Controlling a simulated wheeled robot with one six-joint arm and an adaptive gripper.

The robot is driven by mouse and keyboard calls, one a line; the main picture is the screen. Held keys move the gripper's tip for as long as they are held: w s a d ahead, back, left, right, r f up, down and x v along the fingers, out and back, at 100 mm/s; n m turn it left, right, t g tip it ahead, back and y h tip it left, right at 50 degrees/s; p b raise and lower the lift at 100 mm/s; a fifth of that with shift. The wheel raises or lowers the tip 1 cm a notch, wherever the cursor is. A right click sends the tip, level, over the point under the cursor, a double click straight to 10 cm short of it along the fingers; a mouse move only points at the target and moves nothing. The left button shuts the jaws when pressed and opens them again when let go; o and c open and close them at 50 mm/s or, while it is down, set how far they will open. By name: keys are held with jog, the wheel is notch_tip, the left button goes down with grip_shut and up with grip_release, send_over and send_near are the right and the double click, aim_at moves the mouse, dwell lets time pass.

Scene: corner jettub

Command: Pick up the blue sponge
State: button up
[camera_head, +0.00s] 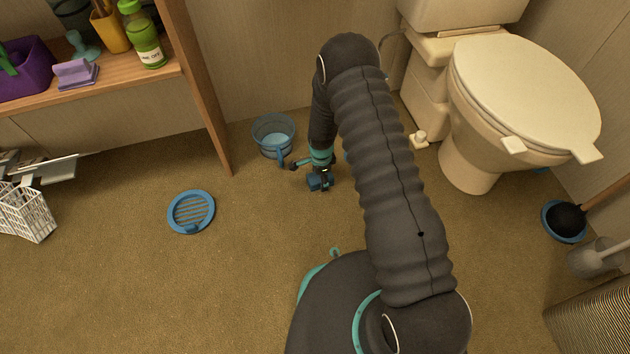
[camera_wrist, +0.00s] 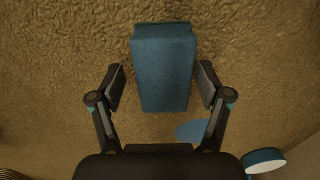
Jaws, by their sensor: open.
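The blue sponge (camera_wrist: 163,68) is a rectangular block lying on the brown floor in the wrist view, its near part between my two open fingers. My gripper (camera_wrist: 162,88) is open, with a finger on each side of the sponge and visible gaps to both. In the head view my gripper (camera_head: 320,184) points down close to the floor, beside the toilet and the blue cup. A small blue patch at its fingers there is probably the sponge, mostly hidden by my gripper.
A clear blue cup (camera_head: 273,136) stands left of my gripper. A round blue grate (camera_head: 191,212) lies on the floor further left. The toilet (camera_head: 480,120) stands to the right. A wooden shelf (camera_head: 120,85) with bottles is at upper left. The floor between grate and gripper is clear.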

jog(key=shift+c, duration=0.2)
jog(key=c, duration=1)
jog(key=shift+r, duration=0.1)
